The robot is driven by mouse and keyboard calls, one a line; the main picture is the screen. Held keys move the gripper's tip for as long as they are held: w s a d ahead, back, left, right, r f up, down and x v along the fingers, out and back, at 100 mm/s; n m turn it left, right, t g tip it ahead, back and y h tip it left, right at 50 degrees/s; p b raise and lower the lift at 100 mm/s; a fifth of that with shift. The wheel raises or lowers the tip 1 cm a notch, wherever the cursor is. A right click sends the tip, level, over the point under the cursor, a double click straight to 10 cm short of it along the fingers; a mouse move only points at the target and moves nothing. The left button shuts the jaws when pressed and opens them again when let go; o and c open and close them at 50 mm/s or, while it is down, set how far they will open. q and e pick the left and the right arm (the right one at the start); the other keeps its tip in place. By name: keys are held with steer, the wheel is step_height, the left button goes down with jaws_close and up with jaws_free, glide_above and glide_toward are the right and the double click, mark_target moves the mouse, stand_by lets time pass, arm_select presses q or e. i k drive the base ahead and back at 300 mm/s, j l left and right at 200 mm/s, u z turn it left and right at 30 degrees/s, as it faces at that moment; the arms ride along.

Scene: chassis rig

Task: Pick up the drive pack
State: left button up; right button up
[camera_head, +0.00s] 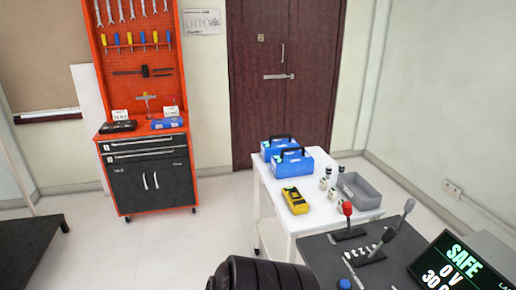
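Two blue boxes with black carry handles stand side by side on a white table: a rear blue box (269,151) and a front blue box (293,165). They look like packs, but I cannot tell which one is the drive pack. The rear box is partly hidden by the front one. Neither of my grippers shows in the head view, so their positions and states are not visible.
The white table (264,201) also holds a yellow meter (295,200), small cylinders and a grey bin (358,190). A dark console with levers and a "SAFE" display (456,266) stands nearer. An orange tool cabinet (109,200) is at left. Floor between is clear.

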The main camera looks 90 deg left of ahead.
mark_target(270, 147)
steer(key=u, duration=2.65)
